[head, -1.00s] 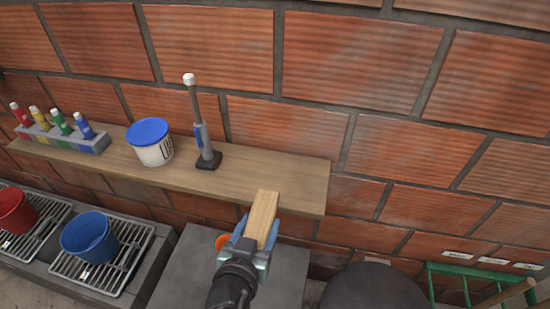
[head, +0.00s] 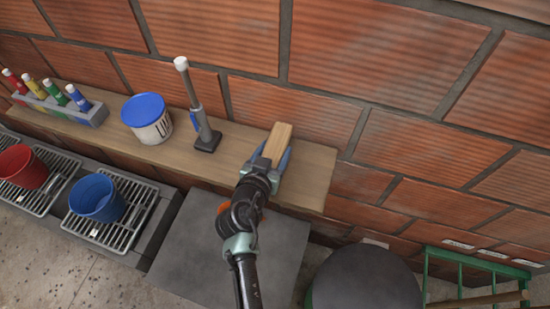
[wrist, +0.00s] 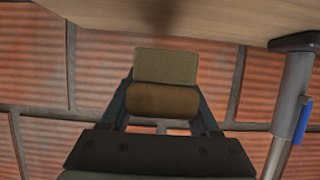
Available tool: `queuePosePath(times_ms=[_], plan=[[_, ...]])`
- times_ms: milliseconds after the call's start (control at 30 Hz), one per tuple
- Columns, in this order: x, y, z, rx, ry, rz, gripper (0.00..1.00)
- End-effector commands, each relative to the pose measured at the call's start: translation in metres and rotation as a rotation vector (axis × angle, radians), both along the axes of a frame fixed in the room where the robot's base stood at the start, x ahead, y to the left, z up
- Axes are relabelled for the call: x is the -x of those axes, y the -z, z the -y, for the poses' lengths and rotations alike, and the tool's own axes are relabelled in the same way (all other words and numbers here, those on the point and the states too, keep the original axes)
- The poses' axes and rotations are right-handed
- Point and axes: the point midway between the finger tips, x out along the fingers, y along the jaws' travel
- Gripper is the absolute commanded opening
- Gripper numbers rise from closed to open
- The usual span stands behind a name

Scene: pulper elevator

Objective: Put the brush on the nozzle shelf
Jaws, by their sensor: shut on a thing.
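The brush (head: 281,142) is a pale wooden block. My gripper (head: 271,163) is shut on it and holds it at the bare right part of the shelf. The wooden nozzle shelf (head: 313,172) runs along the brick wall. In the wrist view, the brush (wrist: 165,98) sits between the fingers, showing a tan face and a darker brown rounded part. That view looks upside down, with the shelf (wrist: 185,14) along its top edge, very close to the brush. I cannot tell whether the two touch.
A grey sprayer (head: 203,115) stands on the shelf left of my gripper, then a blue-lidded white tub (head: 148,120) and a rack of coloured nozzles (head: 58,106). Below are a blue bucket (head: 97,197), a red bucket (head: 22,167) and a dark round top (head: 365,280).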

Motion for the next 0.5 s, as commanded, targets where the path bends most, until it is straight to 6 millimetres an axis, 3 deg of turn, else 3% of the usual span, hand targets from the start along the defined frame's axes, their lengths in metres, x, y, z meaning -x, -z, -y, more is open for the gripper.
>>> queuePosePath(times_ms=[333,500], plan=[[-0.001,0.041,-0.001,0.001,0.000,0.001,0.01],[-0.001,0.048,-0.001,0.000,-0.001,0.003,0.01]])
